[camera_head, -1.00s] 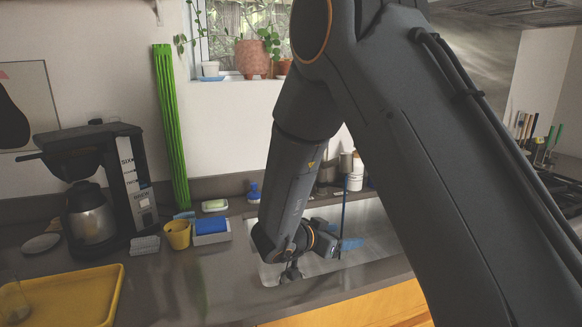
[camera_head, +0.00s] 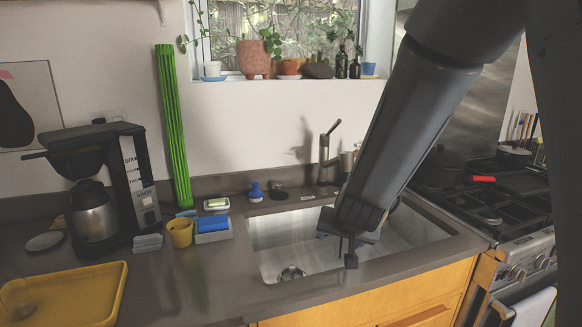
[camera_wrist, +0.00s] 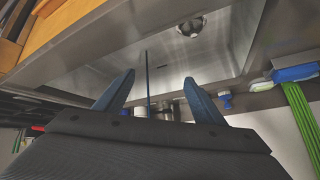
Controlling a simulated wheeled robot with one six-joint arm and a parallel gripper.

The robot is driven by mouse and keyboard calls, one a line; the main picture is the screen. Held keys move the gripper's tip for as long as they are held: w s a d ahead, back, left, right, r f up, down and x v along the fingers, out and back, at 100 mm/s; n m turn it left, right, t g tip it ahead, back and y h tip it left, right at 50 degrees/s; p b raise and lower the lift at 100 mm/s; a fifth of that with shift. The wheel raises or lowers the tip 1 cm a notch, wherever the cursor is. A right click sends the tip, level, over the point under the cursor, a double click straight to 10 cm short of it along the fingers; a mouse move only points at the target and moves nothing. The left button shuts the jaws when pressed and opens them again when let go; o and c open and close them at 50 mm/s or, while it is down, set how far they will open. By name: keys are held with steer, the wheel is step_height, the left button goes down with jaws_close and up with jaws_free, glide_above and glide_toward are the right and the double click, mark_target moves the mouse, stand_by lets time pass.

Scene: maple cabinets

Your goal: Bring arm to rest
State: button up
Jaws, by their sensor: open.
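My arm comes down from the upper right in the head view. My gripper (camera_head: 346,252) hangs over the front right part of the steel sink (camera_head: 275,228), its fingers pointing down and apart. In the wrist view, my gripper (camera_wrist: 161,82) has its two blue-grey fingers spread wide with nothing held between them. The sink (camera_wrist: 145,55) lies beyond the fingertips there, with its round drain (camera_wrist: 190,27) near the top. A thin dark rod (camera_wrist: 148,75) shows between the fingers.
A faucet (camera_head: 324,160) stands behind the sink. The stove (camera_head: 490,205) with a red-handled item (camera_head: 482,179) is at right. A coffee maker (camera_head: 95,185), yellow tray (camera_head: 65,293), yellow cup (camera_head: 180,232) and blue sponge (camera_head: 212,224) are at left. Counter left of the sink is partly clear.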

steer(key=s+d+f+n+g, duration=0.1)
steer(key=s+d+n+g, duration=0.2)
steer(key=s, duration=0.7)
steer(key=s+d+f+g, duration=0.1)
steer(key=s+d+g, duration=0.25)
steer(key=s, duration=0.55)
step_height(320, 180, down, 12)
steer(key=s+g+b, duration=0.2)
steer(key=b, duration=0.9)
steer(key=shift+d+b, duration=0.15)
steer(key=shift+b, duration=0.15)
